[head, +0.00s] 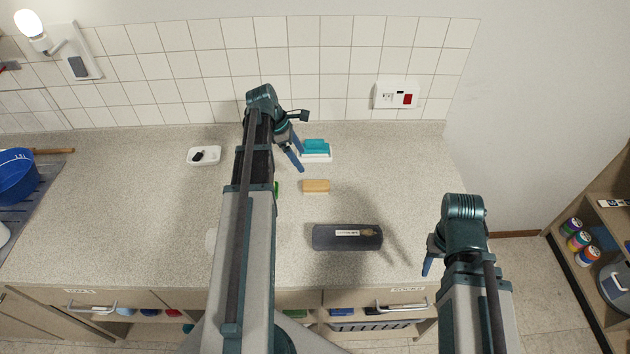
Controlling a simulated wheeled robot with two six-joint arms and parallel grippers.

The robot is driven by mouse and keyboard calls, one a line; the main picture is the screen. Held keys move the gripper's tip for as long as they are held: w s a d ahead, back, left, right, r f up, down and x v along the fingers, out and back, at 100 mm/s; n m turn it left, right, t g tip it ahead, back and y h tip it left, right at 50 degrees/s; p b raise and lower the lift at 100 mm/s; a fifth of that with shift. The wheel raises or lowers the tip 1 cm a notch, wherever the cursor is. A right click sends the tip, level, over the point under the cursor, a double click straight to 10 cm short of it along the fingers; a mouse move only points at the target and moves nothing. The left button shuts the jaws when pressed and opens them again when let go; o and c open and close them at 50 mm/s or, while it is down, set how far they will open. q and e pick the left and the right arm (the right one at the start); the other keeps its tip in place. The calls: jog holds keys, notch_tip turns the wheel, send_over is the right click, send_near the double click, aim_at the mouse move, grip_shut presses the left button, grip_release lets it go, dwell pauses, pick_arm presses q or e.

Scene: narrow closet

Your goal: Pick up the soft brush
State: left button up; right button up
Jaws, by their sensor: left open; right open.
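A dark grey flat tray or case (318,238) lies on the counter near its front edge. On it is a small pale strip with a tan, brush-like end (368,233), too small to identify surely as the soft brush. A tan block (316,186) lies behind it; I cannot tell whether it has bristles. My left gripper (300,140) is open and empty at the back of the counter, beside a teal block (316,146) on a white dish. My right gripper (432,258) is open at the front right, right of the dark tray; part of it is hidden.
A white dish (213,158) with a small black item stands at the back left. A green thing (276,190) is partly hidden by my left arm. A blue bowl (15,175) is at the far left. Shelves (600,240) stand at the right. The counter's left middle is clear.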

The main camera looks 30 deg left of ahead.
pick_arm(q)
jog(key=b, duration=0.8)
send_near(315, 184)
jog(key=shift+w+x, duration=0.2)
jog(key=shift+x, duration=1.1)
jog(key=shift+w+x, duration=0.25)
jog(key=shift+x, duration=1.05)
jog(key=shift+a+r, duration=0.1)
jog(key=shift+r, duration=0.05)
jog(key=b+x, duration=0.3)
jog(key=s+b+x, duration=0.1)
jog(key=b+x, duration=0.1)
jog(key=shift+w+f, duration=0.1)
jog(key=shift+f, duration=0.1)
jog(key=shift+r, duration=0.1)
jog(key=shift+f, duration=0.3)
